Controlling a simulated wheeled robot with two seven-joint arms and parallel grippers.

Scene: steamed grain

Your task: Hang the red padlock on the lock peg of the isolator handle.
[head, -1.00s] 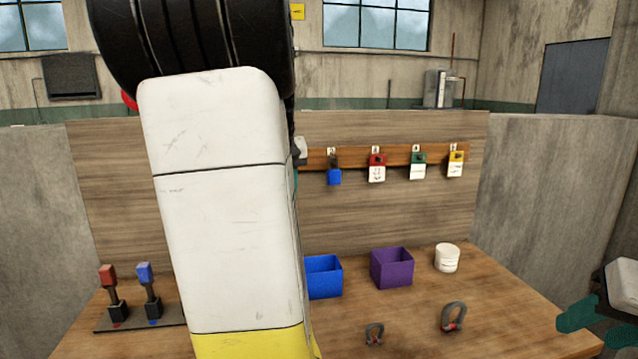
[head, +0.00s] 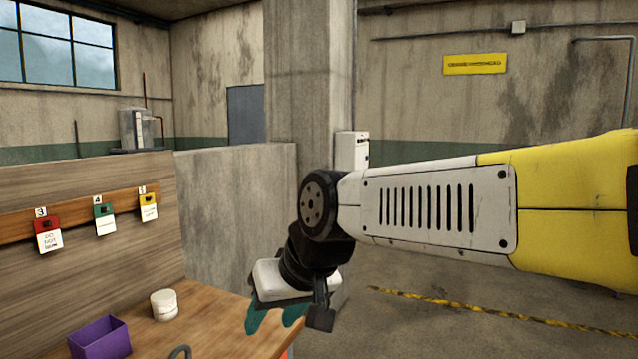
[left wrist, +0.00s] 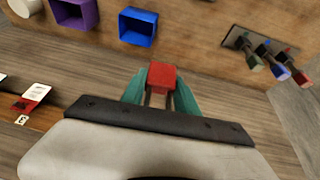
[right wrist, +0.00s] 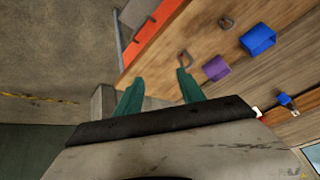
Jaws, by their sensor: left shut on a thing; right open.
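The red padlock (left wrist: 162,76) is held between the teal fingers of my left gripper (left wrist: 161,88) in the left wrist view, its red body outward and two dark shackle legs toward the palm. Several levers with green, blue and red ends (left wrist: 281,71) stand on a dark base plate (left wrist: 238,40) at the upper right there, apart from the padlock. I cannot tell which one bears the lock peg.
A purple box (head: 100,340) and white pot (head: 164,305) stand on the bench. A blue box (left wrist: 138,26) shows in the left wrist view. Numbered tags (head: 105,220) hang on the rail. Open floor lies right of the bench.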

